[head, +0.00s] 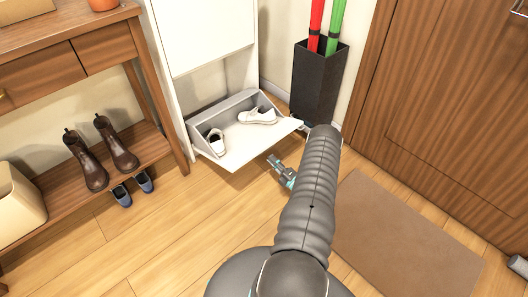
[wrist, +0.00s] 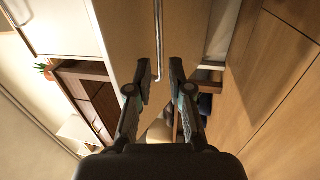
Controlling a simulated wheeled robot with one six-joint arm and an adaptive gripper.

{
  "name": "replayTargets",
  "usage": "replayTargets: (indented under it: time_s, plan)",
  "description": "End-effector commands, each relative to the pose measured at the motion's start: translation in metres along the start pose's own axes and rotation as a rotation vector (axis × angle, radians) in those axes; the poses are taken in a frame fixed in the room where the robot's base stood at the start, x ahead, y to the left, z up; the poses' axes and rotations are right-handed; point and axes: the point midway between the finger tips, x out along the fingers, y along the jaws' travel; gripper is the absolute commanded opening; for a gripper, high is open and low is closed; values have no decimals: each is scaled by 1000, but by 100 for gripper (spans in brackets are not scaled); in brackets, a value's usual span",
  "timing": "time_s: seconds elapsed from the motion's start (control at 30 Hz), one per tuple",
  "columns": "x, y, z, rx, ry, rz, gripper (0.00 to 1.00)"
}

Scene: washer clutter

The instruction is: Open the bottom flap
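The white cabinet's bottom flap (head: 245,143) is tipped far out, leaning toward the floor, with its inside showing. A pair of white shoes (head: 257,116) rests in its compartment. My gripper (head: 272,159) is low, just beyond the flap's front right edge, with a visible gap from it in the head view. In the wrist view my gripper (wrist: 160,70) has its two fingers apart with nothing between them. A tan, shaded panel with a thin metal bar (wrist: 158,40) lies ahead of the fingers; it looks like the flap's outer face, but I cannot be sure.
A black umbrella stand (head: 317,85) with red and green umbrellas stands right of the cabinet. A wooden door (head: 450,110) and brown mat (head: 405,240) are at right. A wooden console (head: 95,155) with brown boots (head: 88,162) is at left. Floor before the flap is clear.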

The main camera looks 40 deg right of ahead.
Motion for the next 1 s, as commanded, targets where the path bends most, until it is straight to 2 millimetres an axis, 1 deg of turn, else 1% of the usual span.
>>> replayTargets:
  time_s: [0.03, 0.2, 0.4, 0.53, 0.77, 0.8, 0.87, 1.0]
  plan:
    - [11, 1, -2, -1, 5, 1, 20]
    - [38, 0, -2, -1, 4, 0, 20]
    - [56, 0, -1, 0, 2, -1, 20]
    - [61, 0, -1, 0, 1, -1, 20]
    - [61, 0, -1, 0, 0, -1, 20]
    - [61, 0, -1, 0, 0, -1, 15]
    - [61, 0, -1, 0, 0, -1, 0]
    - [61, 0, -1, 0, 0, -1, 0]
